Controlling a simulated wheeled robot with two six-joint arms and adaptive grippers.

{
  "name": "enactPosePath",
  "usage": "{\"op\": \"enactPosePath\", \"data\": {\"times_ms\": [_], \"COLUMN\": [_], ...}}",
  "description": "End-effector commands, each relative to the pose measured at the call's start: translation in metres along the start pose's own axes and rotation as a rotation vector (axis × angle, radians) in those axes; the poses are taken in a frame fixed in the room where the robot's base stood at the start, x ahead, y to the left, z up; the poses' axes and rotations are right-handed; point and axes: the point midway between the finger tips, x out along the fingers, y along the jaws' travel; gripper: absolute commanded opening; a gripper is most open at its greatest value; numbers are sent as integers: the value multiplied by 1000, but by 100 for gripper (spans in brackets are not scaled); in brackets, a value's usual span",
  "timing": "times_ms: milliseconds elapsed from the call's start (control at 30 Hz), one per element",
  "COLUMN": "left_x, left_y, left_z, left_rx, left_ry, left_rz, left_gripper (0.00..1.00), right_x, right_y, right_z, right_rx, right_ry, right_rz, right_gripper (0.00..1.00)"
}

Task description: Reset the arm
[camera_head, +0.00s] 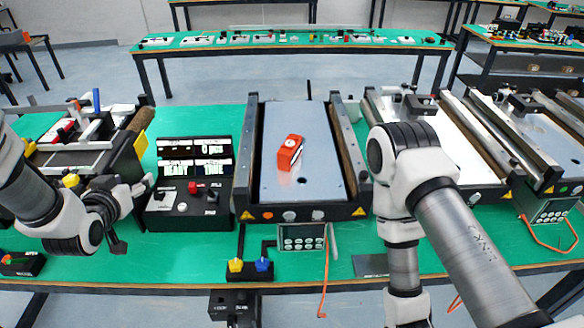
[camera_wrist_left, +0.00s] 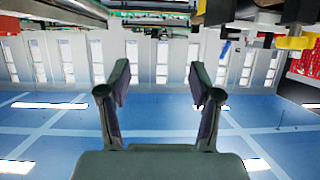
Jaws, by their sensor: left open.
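My left arm comes in from the left in the head view, and its gripper (camera_head: 118,244) hangs low over the front left of the green table (camera_head: 215,258). In the left wrist view the left gripper (camera_wrist_left: 160,85) has its two fingers spread apart with nothing between them. My right arm comes in from the lower right and bends in front of the conveyors on the right. Its gripper does not show. An orange-red block (camera_head: 289,153) lies on the grey belt of the middle conveyor (camera_head: 300,190), away from both arms.
A black control box (camera_head: 188,200) with a lit display stands between the left conveyor (camera_head: 75,160) and the middle one. A small box with yellow and blue buttons (camera_head: 250,268) sits at the front edge. More conveyors (camera_head: 445,140) stand on the right. A second green table (camera_head: 290,40) is behind.

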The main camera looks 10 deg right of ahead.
Motion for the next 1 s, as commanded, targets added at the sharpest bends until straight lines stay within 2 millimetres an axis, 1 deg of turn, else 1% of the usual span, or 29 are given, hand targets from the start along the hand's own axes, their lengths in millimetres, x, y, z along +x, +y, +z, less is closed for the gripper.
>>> {"op": "enactPosePath", "data": {"times_ms": [400,467,533,567,667,700,767,800,867,900,967,1000], "left_x": [0,2,7,10,17,15,8,0,-16,-30,-56,-75], "left_y": [0,0,0,0,1,1,2,2,3,4,6,8], "left_z": [1,8,31,47,121,157,212,248,301,335,384,414], "left_rx": [0,-1,-6,-11,-32,-44,-65,-78,-96,-107,-124,-134], "left_ry": [-1,-11,-42,-64,-174,-231,-328,-395,-501,-574,-689,-766], "left_rz": [0,0,2,2,4,2,-4,-10,-18,-26,-38,-47], "left_gripper": [64,64,64,64,64,64,64,64,64,64,64,64], "right_x": [0,2,7,10,23,29,36,41,47,52,58,62], "right_y": [0,0,0,0,0,0,0,0,0,0,0,0], "right_z": [0,0,0,0,0,0,0,0,0,0,0,0], "right_rx": [0,0,0,0,0,0,0,0,0,0,0,0], "right_ry": [0,0,0,0,0,0,0,0,0,0,0,0], "right_rz": [0,0,0,0,0,0,0,0,0,0,0,0], "right_gripper": [68,68,68,68,68,68,68,68,68,68,68,68]}}
